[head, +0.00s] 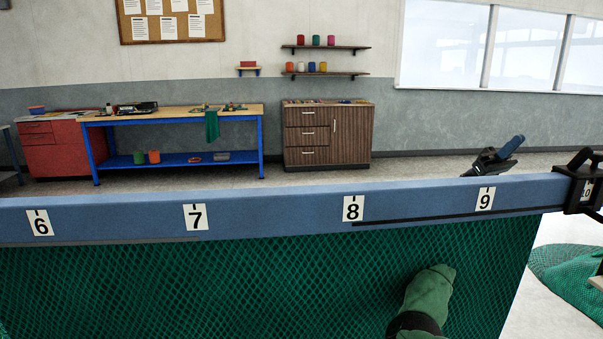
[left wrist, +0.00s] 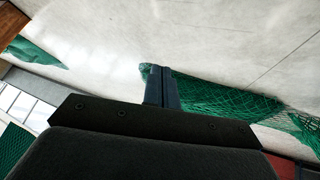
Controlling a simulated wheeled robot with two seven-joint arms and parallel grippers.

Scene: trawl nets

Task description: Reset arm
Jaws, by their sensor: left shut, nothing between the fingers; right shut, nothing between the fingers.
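My right gripper (head: 514,145) shows in the head view beyond the beam, at the right above label 9. Its dark blue fingers are shut and empty, pointing up and right. My left gripper (left wrist: 161,72) shows only in the left wrist view, its two dark fingers pressed together with nothing between them. Behind its fingertips are grey floor and green netting (left wrist: 220,97); I cannot tell how far apart they are.
A blue beam (head: 275,217) with number labels crosses the head view, green net (head: 250,285) hanging below it. A black clamp (head: 580,187) grips its right end. A green glove-like shape (head: 430,292) is before the net. A workbench (head: 180,113) and cabinet (head: 350,140) stand behind.

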